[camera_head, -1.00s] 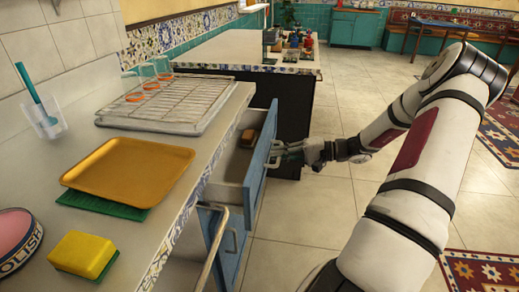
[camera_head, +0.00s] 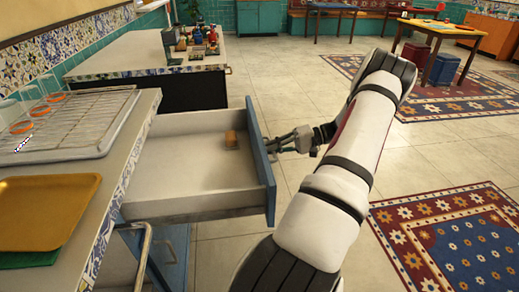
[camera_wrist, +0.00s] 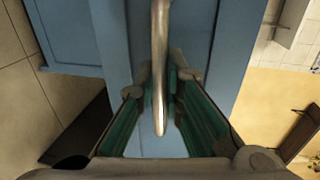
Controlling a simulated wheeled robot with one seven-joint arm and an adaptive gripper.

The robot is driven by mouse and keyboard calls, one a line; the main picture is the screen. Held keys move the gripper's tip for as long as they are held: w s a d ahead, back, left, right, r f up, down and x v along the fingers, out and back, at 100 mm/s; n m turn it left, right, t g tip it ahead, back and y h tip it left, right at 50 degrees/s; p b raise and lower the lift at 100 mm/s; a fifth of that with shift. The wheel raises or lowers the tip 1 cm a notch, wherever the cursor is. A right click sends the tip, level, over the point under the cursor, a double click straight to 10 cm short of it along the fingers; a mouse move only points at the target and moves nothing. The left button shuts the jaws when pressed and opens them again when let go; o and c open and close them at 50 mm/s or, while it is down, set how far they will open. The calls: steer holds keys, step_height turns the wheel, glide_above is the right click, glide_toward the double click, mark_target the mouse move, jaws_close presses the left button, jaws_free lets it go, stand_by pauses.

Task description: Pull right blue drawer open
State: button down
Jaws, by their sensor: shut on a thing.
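The blue-fronted drawer (camera_head: 262,168) stands far out from the counter in the head view, its pale inside exposed. A small orange-brown block (camera_head: 231,140) lies inside it near the front. My gripper (camera_head: 282,146) is at the outer face of the drawer front, fingers pointing left toward it. In the wrist view, my gripper (camera_wrist: 157,115) has its two green-padded fingers on either side of the metal handle (camera_wrist: 159,70), shut on it. The blue drawer front (camera_wrist: 190,40) fills the background there.
The counter (camera_head: 110,180) with a wire rack (camera_head: 75,122) and a yellow tray (camera_head: 45,210) is on the left. An island (camera_head: 150,55) with small items stands behind the drawer. Open tiled floor and patterned rugs (camera_head: 460,240) lie to the right.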

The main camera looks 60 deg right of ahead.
steer(key=shift+v, duration=0.85)
steer(key=shift+f, duration=0.25)
steer(key=c, duration=1.7)
jaws_free()
steer(key=shift+d, duration=0.15)
steer(key=v, duration=1.1)
steer(key=shift+s+d+r, duration=0.1)
steer(key=shift+s+d, duration=0.05)
steer(key=shift+s, duration=0.25)
